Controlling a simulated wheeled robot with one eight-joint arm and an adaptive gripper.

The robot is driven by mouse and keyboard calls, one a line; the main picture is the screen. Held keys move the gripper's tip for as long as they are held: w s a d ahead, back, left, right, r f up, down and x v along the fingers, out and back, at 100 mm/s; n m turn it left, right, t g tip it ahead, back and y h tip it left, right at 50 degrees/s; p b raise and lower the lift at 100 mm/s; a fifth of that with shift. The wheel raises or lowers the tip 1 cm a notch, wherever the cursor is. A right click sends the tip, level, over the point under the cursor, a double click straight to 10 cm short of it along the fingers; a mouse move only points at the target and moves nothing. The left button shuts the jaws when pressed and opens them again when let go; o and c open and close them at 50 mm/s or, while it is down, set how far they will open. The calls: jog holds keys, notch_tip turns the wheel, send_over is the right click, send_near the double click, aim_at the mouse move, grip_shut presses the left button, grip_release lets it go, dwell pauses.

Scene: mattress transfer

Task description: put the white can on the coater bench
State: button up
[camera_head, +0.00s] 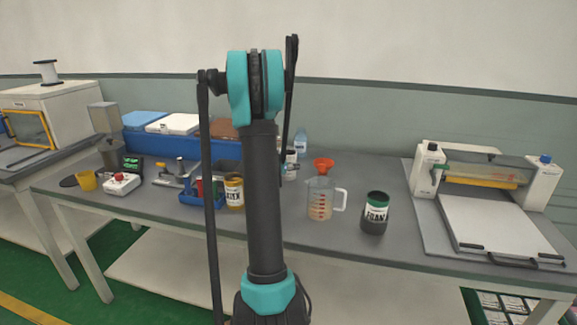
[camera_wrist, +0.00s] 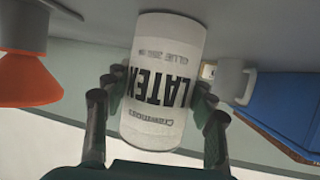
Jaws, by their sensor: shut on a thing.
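The white can (camera_wrist: 160,75), with a black LATEX label, fills the middle of the wrist view and appears upside down there. My gripper (camera_wrist: 153,92) is shut on it, one finger on each side. The can's top end in the picture is near a grey surface; I cannot tell whether they touch. The coater bench (camera_head: 145,196) is the long grey table across the head view, with a white coater (camera_head: 492,222) at its right end. In the head view my arm hides most of the gripper and can.
Bare bench lies between the jar and the coater.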

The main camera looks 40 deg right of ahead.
jog(key=o, duration=1.5)
jog(key=shift+f, duration=0.1)
jog(key=shift+s+a+r, duration=0.1)
jog(key=shift+a+r, duration=0.1)
jog(key=shift+r, duration=0.05)
jog(key=v, duration=1.1)
jog(key=shift+s+a+r, duration=0.1)
jog(key=shift+a, duration=0.1)
